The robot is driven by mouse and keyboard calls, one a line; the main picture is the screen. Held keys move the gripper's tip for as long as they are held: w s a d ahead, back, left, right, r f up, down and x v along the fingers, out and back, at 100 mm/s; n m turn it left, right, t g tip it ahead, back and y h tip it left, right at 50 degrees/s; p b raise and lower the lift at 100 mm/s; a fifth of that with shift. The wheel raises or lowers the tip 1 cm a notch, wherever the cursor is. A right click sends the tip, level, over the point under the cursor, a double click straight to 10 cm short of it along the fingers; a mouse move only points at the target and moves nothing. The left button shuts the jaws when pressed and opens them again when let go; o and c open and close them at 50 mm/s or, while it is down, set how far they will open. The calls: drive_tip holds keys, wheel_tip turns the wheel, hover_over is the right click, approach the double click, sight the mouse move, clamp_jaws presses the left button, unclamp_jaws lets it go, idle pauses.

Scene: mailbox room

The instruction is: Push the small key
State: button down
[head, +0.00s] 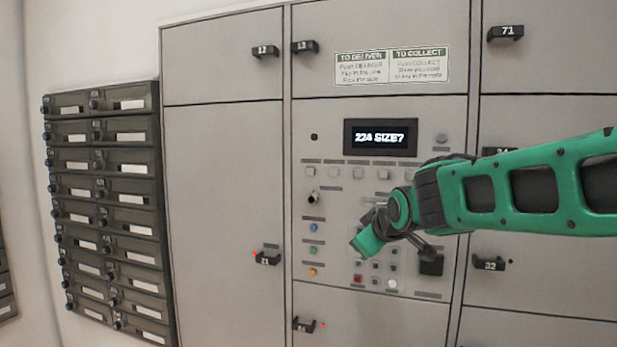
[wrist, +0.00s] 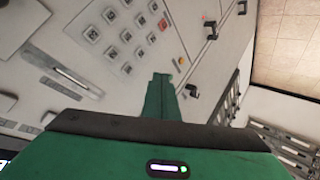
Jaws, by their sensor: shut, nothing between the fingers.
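The locker's control panel (head: 340,225) has a lit display (head: 380,138) reading "224 SIZE?". A row of square grey keys (head: 334,172) lies below it, and blue, green and orange round buttons (head: 313,250) run down the left side. Their labels are too small to read, so I cannot tell which is the small key. My gripper (head: 362,245) is shut and empty in front of the panel's lower middle, over the top of the number keypad (head: 375,267). In the wrist view my shut gripper (wrist: 160,95) points toward the panel beside the keypad keys (wrist: 110,34).
Locker doors with black handles (head: 267,258) surround the panel. A black fixture (head: 430,263) sticks out at the keypad's right. A bank of dark mailboxes (head: 110,210) stands at the left. My arm hides the panel's right middle part.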

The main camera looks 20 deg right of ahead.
sight(310, 173)
drive_tip(key=w+a+r+n+t+y, duration=0.2)
drive_tip(key=w+a+r+n, duration=0.1)
drive_tip(key=a+r, duration=0.3)
drive_tip(key=w+a+r+n+t+y, duration=0.2)
drive_tip(key=w+a+r, duration=0.4)
drive_tip(key=r, duration=0.3)
drive_tip(key=shift+w+a+n+t, duration=0.3)
drive_tip(key=shift+a+n+t, duration=0.3)
drive_tip(key=shift+t, duration=0.2)
drive_tip(key=shift+w+d, duration=0.1)
drive_tip(key=shift+d, duration=0.05)
drive_tip(key=shift+w+d+f, duration=0.1)
drive_tip(key=shift+w+d, duration=0.75)
drive_tip(key=shift+w, duration=0.3)
drive_tip(key=shift+w+d+r, duration=0.1)
drive_tip(key=shift+w+d, duration=0.7)
drive_tip(key=shift+w, duration=0.3)
drive_tip(key=shift+w+d+f, duration=0.1)
drive_tip(key=shift+w+d, duration=0.75)
drive_tip(key=shift+w, duration=0.3)
drive_tip(key=shift+w+d, duration=0.15)
drive_tip(key=shift+w+d, duration=0.15)
